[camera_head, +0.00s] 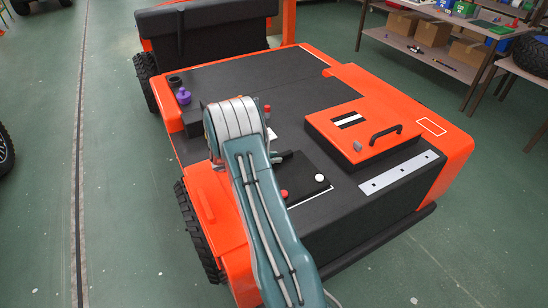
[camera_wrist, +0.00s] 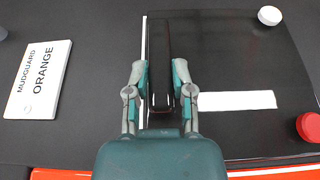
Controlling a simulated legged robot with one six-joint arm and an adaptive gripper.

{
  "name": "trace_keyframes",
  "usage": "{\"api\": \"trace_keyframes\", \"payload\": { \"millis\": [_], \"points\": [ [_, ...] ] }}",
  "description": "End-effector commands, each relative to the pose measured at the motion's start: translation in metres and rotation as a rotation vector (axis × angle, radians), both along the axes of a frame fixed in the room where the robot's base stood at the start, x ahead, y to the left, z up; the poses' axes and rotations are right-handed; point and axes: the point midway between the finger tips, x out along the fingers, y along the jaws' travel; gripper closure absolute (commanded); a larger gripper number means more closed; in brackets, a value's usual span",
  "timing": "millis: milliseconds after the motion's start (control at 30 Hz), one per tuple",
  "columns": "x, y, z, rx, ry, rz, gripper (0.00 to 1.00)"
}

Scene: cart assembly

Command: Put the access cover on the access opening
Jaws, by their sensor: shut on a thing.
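The access cover looks like the dark flat panel (camera_wrist: 225,60) on the deck in the wrist view. It also shows in the head view (camera_head: 305,172), partly hidden by my arm. A black bar handle (camera_wrist: 159,40) runs along its left part in the wrist view. My gripper (camera_wrist: 160,80) is shut on this handle, a finger on each side. A white line borders the panel's left side, and another shows at its front edge in the head view. The access opening is not visible; I cannot tell whether the panel lies flush over it.
A white knob (camera_wrist: 270,15) and a red knob (camera_wrist: 310,127) stand near the panel's right side. A card reading "MUDGUARD ORANGE" (camera_wrist: 39,80) lies to the left. An orange hatch with a black handle (camera_head: 363,130) stands right of the panel. A purple knob (camera_head: 183,97) stands farther back.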

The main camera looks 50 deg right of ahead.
Motion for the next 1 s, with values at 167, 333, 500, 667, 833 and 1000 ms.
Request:
{"api": "trace_keyframes", "payload": {
  "millis": [167, 333, 500, 667, 833, 1000],
  "points": [
    [0.0, 0.0, -0.001, 0.0, 0.001, 0.0, 0.35],
    [0.0, 0.0, -0.001, 0.0, 0.001, 0.0, 0.35],
    [0.0, 0.0, 0.0, 0.0, 0.001, 0.0, 0.35],
    [0.005, 0.013, 0.005, 0.0, 0.001, 0.004, 0.35],
    [0.015, 0.043, 0.019, 0.0, 0.0, 0.004, 0.35],
    [0.024, 0.074, 0.033, 0.0, -0.001, 0.004, 0.35]
  ]
}}
